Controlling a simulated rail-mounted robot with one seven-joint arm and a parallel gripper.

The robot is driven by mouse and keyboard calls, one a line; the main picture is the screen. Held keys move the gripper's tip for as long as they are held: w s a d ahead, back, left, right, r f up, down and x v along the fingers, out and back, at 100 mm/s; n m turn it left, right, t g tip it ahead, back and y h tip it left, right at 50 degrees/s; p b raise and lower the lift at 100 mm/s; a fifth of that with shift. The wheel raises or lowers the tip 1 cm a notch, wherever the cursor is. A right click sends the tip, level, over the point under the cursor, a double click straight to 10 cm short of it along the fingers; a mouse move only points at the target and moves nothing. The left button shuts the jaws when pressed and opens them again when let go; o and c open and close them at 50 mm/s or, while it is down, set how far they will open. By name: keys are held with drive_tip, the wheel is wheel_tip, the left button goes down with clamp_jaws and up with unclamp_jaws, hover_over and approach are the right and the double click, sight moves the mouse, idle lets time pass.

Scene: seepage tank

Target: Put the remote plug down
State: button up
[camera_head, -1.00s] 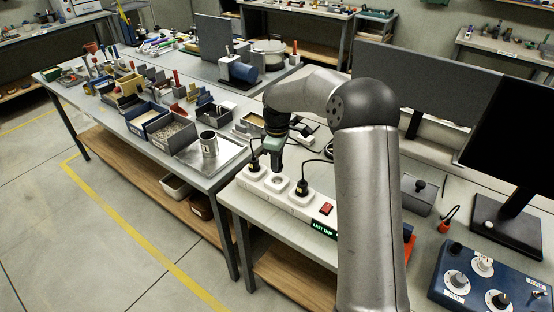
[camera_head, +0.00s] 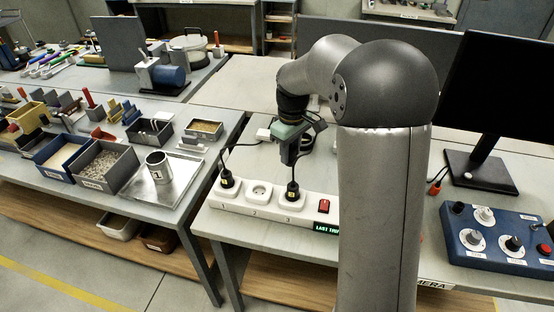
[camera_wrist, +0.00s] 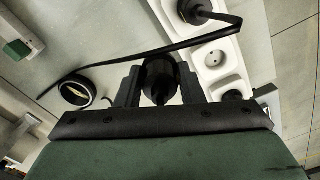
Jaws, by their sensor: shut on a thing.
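My gripper (camera_head: 289,156) points down above and behind the white power strip (camera_head: 270,204), close to socket 3. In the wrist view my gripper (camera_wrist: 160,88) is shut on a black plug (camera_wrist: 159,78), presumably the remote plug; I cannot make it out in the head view. On the strip, a black plug (camera_head: 227,181) sits in socket 1 and another black plug (camera_head: 292,191) in socket 3. Socket 2 (camera_head: 259,189) between them is empty; it also shows in the wrist view (camera_wrist: 216,58). The held plug is apart from the strip.
A black ring-shaped object (camera_wrist: 77,91) lies on the bench beside the held plug, with a black cable (camera_wrist: 140,57) passing near. A steel tray (camera_head: 172,194) with a metal cup (camera_head: 158,167) is left. A blue control box (camera_head: 497,240) and monitor (camera_head: 492,90) are right.

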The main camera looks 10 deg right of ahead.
drive_tip(key=w+f+p, duration=0.1)
drive_tip(key=w+f, duration=0.2)
drive_tip(key=w+a+f+p, duration=0.1)
drive_tip(key=w+f, duration=0.1)
drive_tip(key=w, duration=0.2)
drive_tip(key=w+a+f+p, duration=0.1)
drive_tip(key=w+f, duration=0.2)
drive_tip(key=w, duration=0.1)
drive_tip(key=shift+a+f+p, duration=0.25)
drive_tip(key=shift+f+p, duration=0.05)
drive_tip(key=shift+f, duration=0.05)
wheel_tip(320, 180, down, 3)
drive_tip(key=shift+w+f+p, duration=0.1)
drive_tip(key=shift+p, duration=0.2)
drive_tip(key=shift+f+b, duration=0.3)
drive_tip(key=shift+b, duration=0.05)
drive_tip(key=o, duration=1.2)
